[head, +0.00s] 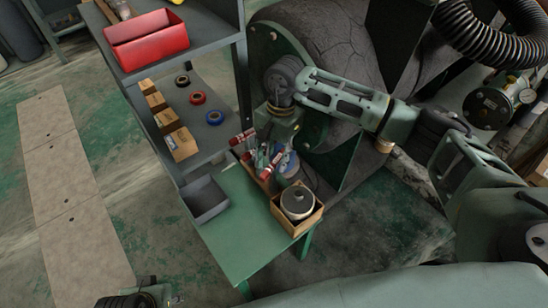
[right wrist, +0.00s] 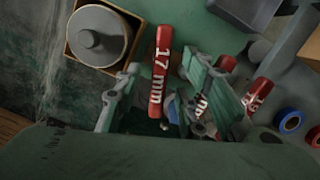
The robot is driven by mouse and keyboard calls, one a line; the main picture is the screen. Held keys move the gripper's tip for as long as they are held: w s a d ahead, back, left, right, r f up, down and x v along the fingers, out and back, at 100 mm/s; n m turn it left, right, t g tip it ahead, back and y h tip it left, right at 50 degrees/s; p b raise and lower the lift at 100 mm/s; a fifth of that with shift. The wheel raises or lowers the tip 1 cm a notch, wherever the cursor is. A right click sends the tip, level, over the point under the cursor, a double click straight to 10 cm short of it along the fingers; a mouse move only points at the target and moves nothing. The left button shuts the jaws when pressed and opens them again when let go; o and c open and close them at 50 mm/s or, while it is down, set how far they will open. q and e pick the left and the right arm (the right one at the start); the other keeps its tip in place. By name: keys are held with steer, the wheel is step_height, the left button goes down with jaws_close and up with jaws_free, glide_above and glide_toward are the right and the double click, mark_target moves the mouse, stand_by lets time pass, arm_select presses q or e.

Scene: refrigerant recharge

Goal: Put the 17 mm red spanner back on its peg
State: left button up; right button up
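The red spanner handle marked 17 mm (right wrist: 160,72) stands out between the two fingers of my right gripper (right wrist: 160,78) in the right wrist view. Gaps show on both sides of the handle, so the gripper is open around it. Its lower end is hidden in shadow. In the head view my right gripper (head: 268,152) is over a cluster of spanners at the green table's edge. Other red handles (right wrist: 257,95) show to the right in the wrist view. I cannot make out the spanner's peg. A dark gripper part, likely my left one (head: 150,297), shows at the bottom edge; its fingers are unclear.
A wooden box with a round grey object (head: 298,203) stands on the green table (head: 240,240). A grey tray (head: 205,200) sits beside it. A shelf holds a red bin (head: 147,42), small cartons (head: 180,143) and tape rolls (head: 215,117). Large machinery stands behind.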

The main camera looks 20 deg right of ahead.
step_height(320, 180, up, 11)
steer(key=w+d, duration=0.1)
steer(key=shift+d+r, duration=0.15)
steer(key=shift+d, duration=0.05)
